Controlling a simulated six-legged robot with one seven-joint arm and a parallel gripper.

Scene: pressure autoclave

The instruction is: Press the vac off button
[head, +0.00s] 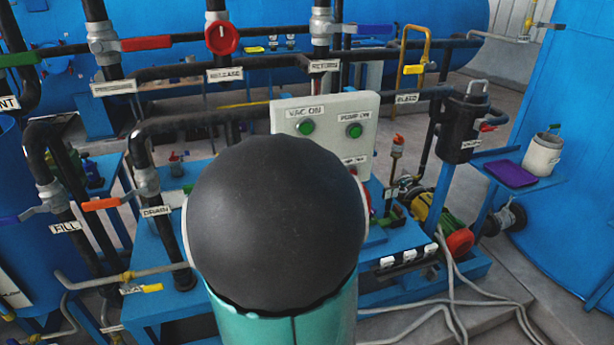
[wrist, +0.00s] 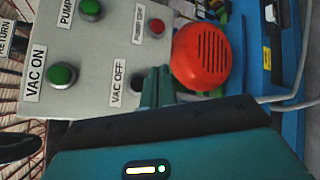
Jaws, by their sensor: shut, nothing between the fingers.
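The control panel (head: 335,108) is a pale box on the blue frame; its lower part is hidden behind my dark, round arm link in the head view. In the wrist view the panel (wrist: 105,25) shows turned sideways. The VAC OFF label (wrist: 118,84) is readable, and the vac off button (wrist: 137,83) beside it shows only as a small dark part, mostly hidden by my fingers. My gripper (wrist: 157,76) is shut and empty, its green fingertips right by that button. I cannot tell whether they touch it. My gripper is hidden in the head view.
The green VAC ON button (wrist: 62,75), green PUMP ON button (wrist: 90,9) and red pump button (wrist: 156,27) share the panel. A large red-orange slotted dome (wrist: 202,57) sits close beside my fingers. Pipes with valve handles, including a red knob (head: 222,38), surround the panel.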

